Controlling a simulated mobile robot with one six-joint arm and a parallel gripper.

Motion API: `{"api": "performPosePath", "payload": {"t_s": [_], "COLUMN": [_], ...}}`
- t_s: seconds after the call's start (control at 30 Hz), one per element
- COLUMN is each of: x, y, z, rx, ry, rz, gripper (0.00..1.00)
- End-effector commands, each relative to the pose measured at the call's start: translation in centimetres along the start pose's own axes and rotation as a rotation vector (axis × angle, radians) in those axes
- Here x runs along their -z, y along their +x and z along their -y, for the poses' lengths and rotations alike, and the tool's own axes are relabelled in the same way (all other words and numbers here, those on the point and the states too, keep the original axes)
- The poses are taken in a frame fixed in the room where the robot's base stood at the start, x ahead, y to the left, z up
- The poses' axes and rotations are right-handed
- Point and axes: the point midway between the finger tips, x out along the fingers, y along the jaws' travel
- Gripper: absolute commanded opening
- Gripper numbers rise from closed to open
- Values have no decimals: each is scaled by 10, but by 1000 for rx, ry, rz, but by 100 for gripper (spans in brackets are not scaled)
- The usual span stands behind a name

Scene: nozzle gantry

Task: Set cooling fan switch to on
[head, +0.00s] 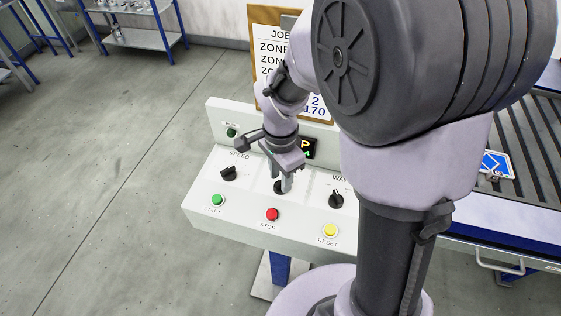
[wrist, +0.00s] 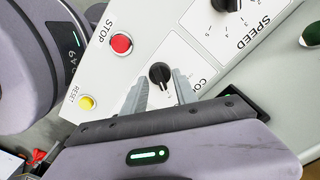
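The cooling fan switch is the black middle rotary knob (head: 279,187) on the white control panel (head: 245,227); it also shows in the wrist view (wrist: 160,73). Beside it is a partly covered label starting "CO". My gripper (head: 282,184) is at this knob, pointing down at the panel. In the wrist view my gripper (wrist: 161,84) is open, with one finger on each side of the knob and a gap between them. I cannot tell whether either finger touches it. The scale around the knob is partly hidden by the fingers.
The speed knob (head: 228,174) is left of the middle one and another knob (head: 336,198) is right. Green start (head: 217,200), red stop (head: 272,214) and yellow reset (head: 328,231) buttons line the front. A job board (head: 265,45) stands behind. A roller conveyor (head: 535,150) is at right.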

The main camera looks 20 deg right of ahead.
Motion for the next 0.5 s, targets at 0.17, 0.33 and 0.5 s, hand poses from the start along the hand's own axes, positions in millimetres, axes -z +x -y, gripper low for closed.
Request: {"api": "performPosePath", "payload": {"t_s": [0.17, 0.33, 0.5], "x": [0, 0, 0], "y": [-43, -101, -146], "z": [1, 1, 1], "rx": [6, 6, 4], "ry": [1, 0, 1], "rz": [-1, -2, -1], "gripper": [34, 34, 34]}}
